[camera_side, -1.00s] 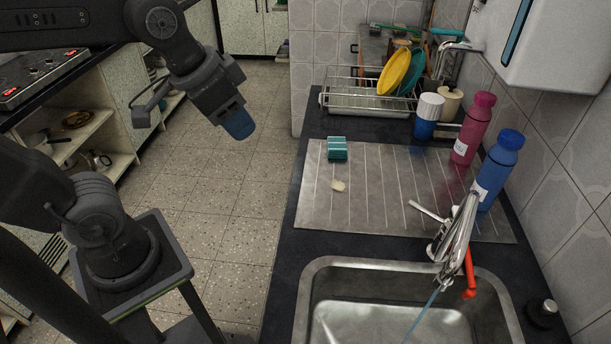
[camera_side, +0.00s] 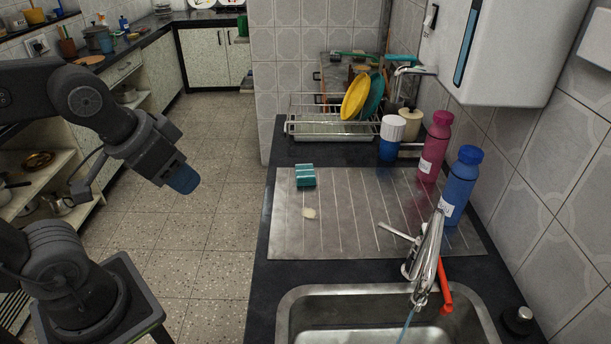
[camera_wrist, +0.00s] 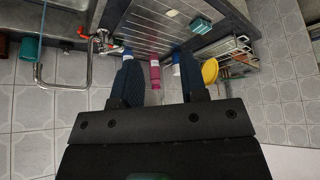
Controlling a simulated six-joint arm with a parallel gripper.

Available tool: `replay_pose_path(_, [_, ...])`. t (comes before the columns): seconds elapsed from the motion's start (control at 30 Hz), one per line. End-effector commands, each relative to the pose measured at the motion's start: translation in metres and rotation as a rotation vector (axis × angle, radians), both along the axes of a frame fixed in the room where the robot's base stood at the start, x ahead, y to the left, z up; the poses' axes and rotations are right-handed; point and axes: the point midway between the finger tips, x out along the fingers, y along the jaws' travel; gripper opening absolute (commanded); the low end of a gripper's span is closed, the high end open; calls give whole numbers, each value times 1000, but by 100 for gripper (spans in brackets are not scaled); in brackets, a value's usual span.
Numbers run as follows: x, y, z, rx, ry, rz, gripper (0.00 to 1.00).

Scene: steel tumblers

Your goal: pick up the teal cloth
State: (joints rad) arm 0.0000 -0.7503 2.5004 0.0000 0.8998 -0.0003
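The teal cloth (camera_side: 305,176) is a small folded bundle on the upper left part of the ribbed steel drainboard (camera_side: 350,235). It also shows near the top of the wrist view (camera_wrist: 201,26). My gripper (camera_side: 184,180) is in the air left of the counter, over the floor area in the side view, well apart from the cloth. In the wrist view its two dark blue fingers (camera_wrist: 160,82) stand apart with nothing held between them.
A pale piece (camera_side: 309,213) lies below the cloth. A blue bottle (camera_side: 459,186), a pink bottle (camera_side: 434,147) and a white-topped blue tumbler (camera_side: 391,137) stand to the right. A dish rack (camera_side: 320,128) is behind. The tap (camera_side: 427,260) and sink (camera_side: 300,300) are in front.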

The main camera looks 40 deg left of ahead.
Motion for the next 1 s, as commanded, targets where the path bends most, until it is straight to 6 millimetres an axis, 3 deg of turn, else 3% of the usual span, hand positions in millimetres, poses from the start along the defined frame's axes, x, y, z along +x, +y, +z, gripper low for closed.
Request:
replay_pose_path(0.1, [0,0,0,0,0,0,40])
replay_pose_path(0.67, [0,0,0,0,0,0,93])
replay_pose_path(0.9, [1,0,1,0,1,2,94])
replay_pose_path(1.0, [11,2,4,-2,10,25,94])
